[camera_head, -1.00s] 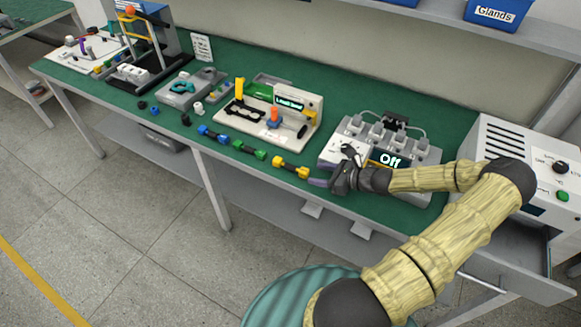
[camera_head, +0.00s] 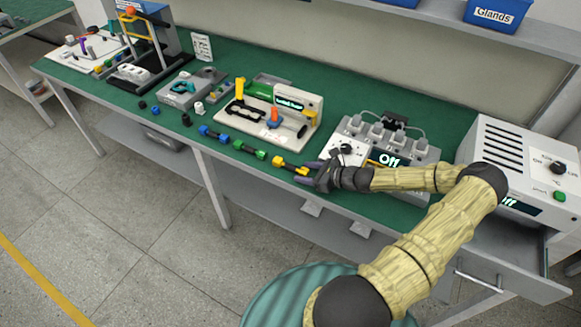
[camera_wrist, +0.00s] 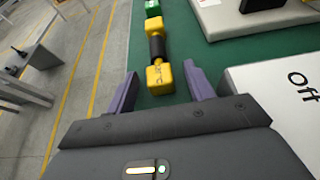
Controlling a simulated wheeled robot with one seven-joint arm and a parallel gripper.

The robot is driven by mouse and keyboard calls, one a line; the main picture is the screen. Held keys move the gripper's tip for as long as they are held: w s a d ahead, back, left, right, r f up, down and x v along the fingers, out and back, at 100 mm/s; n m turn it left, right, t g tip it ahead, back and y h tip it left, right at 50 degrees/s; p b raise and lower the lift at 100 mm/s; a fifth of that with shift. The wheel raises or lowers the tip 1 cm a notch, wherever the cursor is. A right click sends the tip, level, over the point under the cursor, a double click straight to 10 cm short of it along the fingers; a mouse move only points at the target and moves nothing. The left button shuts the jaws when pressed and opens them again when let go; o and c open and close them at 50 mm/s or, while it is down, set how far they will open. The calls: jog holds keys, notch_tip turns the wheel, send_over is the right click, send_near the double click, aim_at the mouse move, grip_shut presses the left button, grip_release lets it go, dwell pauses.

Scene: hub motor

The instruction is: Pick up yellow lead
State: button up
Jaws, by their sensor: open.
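The yellow lead (camera_head: 290,166) lies on the green bench top near its front edge. It has two yellow ends joined by a black middle. In the wrist view the yellow lead (camera_wrist: 156,52) points away from me, its near end (camera_wrist: 159,78) just ahead of and between the fingertips. My gripper (camera_head: 315,171) is at the right end of the lead. It also shows in the wrist view (camera_wrist: 160,82), with its purple fingers apart and nothing clamped. Whether the near end is fully inside the jaws I cannot tell.
A green lead (camera_head: 249,150) and a blue lead (camera_head: 213,136) lie in line to the left. A white fixture (camera_head: 290,130) stands behind. A unit reading "Off" (camera_head: 350,135) is close on the right. The bench's front edge is close to the lead.

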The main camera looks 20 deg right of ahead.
jog(key=c, duration=1.1)
jog(key=shift+r, duration=0.15)
notch_tip(320, 180, up, 10)
jog(key=shift+f+b, duration=0.1)
jog(key=shift+b, duration=0.25)
